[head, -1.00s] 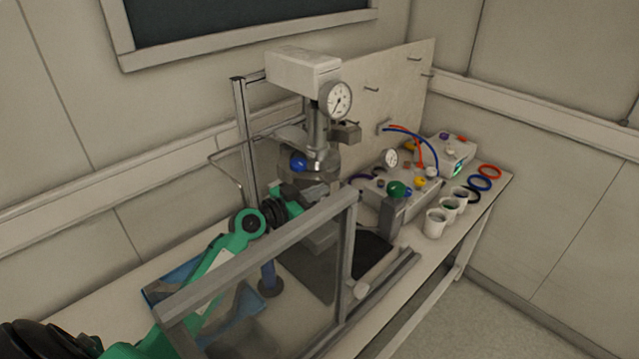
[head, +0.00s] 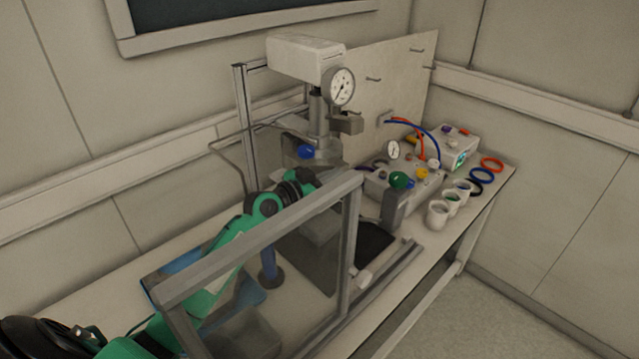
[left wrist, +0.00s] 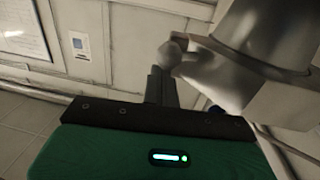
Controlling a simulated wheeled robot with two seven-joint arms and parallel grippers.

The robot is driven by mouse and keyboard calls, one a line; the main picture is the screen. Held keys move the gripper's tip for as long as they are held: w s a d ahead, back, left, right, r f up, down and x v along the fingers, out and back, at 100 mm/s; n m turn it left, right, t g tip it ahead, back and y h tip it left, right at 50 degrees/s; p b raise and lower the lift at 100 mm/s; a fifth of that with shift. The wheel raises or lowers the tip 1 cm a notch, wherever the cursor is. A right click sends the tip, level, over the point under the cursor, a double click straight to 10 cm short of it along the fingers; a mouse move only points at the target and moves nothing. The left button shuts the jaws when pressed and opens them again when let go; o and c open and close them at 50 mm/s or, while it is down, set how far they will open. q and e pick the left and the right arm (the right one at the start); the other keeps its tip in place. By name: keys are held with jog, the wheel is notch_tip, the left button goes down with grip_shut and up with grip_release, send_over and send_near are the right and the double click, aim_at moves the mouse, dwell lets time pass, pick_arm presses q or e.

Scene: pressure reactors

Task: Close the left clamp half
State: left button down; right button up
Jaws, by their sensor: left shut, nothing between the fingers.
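The pressure reactor stands at the back of the bench, with its round gauge (head: 342,86) on the head. A grey metal collar (head: 322,160) sits around it below, beside a blue knob (head: 305,152). My left gripper (head: 322,178) is just below and in front of this collar, partly hidden by the shield frame. In the left wrist view, my left gripper's fingers (left wrist: 158,84) are shut and empty. Their tips are close to a grey clamp half (left wrist: 215,78) with a rounded knob (left wrist: 171,52); I cannot tell whether they touch. My right gripper is not in view.
A framed clear shield (head: 265,235) stands in front of my left arm. A blue post (head: 268,264) is behind it. A panel (head: 390,95) stands behind.

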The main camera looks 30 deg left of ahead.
pick_arm(q)
jog(key=shift+r, duration=0.2)
jog(key=shift+s+f, duration=0.1)
jog(key=b+v, duration=0.5)
jog(key=v, duration=0.8)
jog(key=shift+s+a, duration=0.2)
jog(key=shift+a, duration=0.05)
jog(key=shift+f, duration=0.15)
